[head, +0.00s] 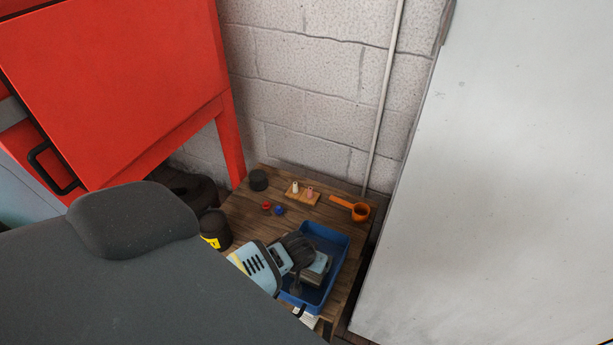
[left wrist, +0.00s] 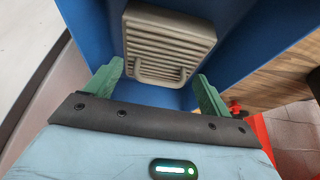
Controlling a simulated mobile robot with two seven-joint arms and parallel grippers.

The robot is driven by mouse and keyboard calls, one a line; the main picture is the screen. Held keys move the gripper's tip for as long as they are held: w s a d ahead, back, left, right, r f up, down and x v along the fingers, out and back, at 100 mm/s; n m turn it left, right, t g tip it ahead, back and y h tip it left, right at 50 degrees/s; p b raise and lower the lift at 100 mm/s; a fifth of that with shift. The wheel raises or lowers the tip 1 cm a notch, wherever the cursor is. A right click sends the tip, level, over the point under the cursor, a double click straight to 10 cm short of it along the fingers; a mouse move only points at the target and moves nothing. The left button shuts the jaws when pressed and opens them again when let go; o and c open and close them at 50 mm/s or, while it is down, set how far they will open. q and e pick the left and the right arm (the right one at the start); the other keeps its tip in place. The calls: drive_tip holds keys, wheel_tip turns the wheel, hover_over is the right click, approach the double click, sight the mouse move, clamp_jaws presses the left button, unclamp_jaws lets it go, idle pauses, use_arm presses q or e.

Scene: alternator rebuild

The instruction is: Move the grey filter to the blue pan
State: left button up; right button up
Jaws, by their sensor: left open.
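The grey filter (left wrist: 168,42), a ribbed light-grey block with rounded corners, is in the left wrist view, with blue pan surface around it. It appears to lie within the blue pan (left wrist: 80,25); its contact with the floor is not clear. My left gripper (left wrist: 158,70) is open, its two green fingers apart on either side of the filter's near end, with gaps visible. In the head view the blue pan (head: 345,250) stands on the wooden table, and my left arm reaches over it, hiding much of its inside. My right gripper is not in view.
The wooden table (head: 235,208) also holds an orange scoop (head: 360,211), a small rack with pegs (head: 302,193), a red knob (head: 266,207), a blue knob (head: 279,210) and a black cylinder (head: 258,180). A red cabinet (head: 120,80) stands left; a pale panel (head: 500,180) stands right.

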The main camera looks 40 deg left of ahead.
use_arm(q)
drive_tip(key=p+v, duration=0.3)
drive_tip(key=v, duration=0.8)
drive_tip(key=shift+s+r, duration=0.2)
drive_tip(key=shift+r, duration=0.05)
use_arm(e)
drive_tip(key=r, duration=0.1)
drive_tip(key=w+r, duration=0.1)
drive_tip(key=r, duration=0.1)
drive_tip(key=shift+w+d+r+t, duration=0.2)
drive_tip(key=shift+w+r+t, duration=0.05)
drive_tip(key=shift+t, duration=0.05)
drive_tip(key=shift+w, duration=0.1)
use_arm(q)
drive_tip(key=s+d+f+m+h, duration=0.1)
drive_tip(key=s+d+f, duration=0.1)
drive_tip(key=s, duration=0.3)
drive_tip(key=s+d+f+m+t, duration=0.1)
drive_tip(key=s+d+f, duration=0.1)
drive_tip(key=s, duration=0.2)
drive_tip(key=s+d+f+m+h, duration=0.1)
drive_tip(key=s+d+f, duration=0.1)
drive_tip(key=s, duration=0.3)
drive_tip(key=s+d+r+m+t+h, duration=0.1)
drive_tip(key=s+d+r+t, duration=0.1)
drive_tip(key=s, duration=1.1)
drive_tip(key=shift+d, duration=0.3)
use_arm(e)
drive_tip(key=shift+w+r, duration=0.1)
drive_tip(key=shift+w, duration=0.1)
